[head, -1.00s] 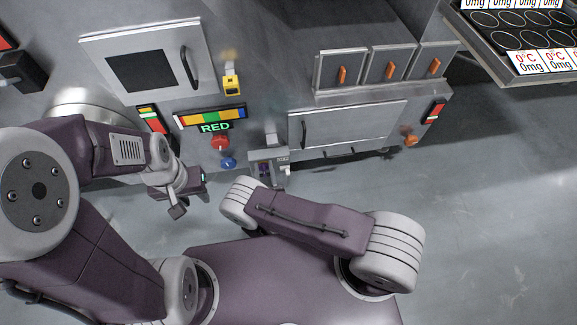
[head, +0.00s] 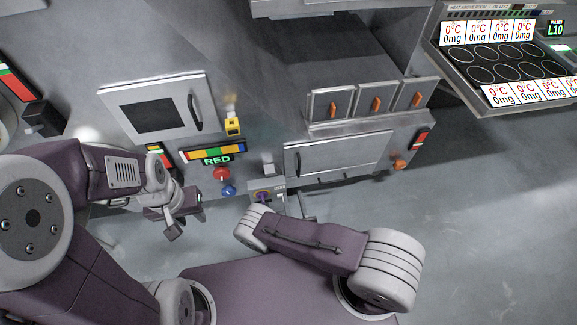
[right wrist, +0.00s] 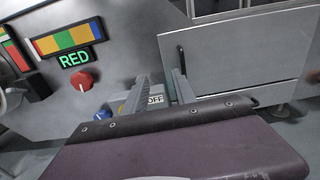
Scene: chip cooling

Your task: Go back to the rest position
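In the head view my left gripper (head: 183,216) hangs in front of the panel at left, with its two fingers apart and nothing seen between them. My right arm is folded in the lower middle of that view, and its gripper is mostly hidden there. In the right wrist view my right gripper (right wrist: 160,77) has two grey fingers with a gap between them. A small box with an OFF label (right wrist: 155,99) shows beyond that gap. No held object is visible in either gripper.
A cabinet with orange handles (head: 376,104) stands right of centre. A hotplate tray (head: 435,50) is at upper right. Floor at right is clear.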

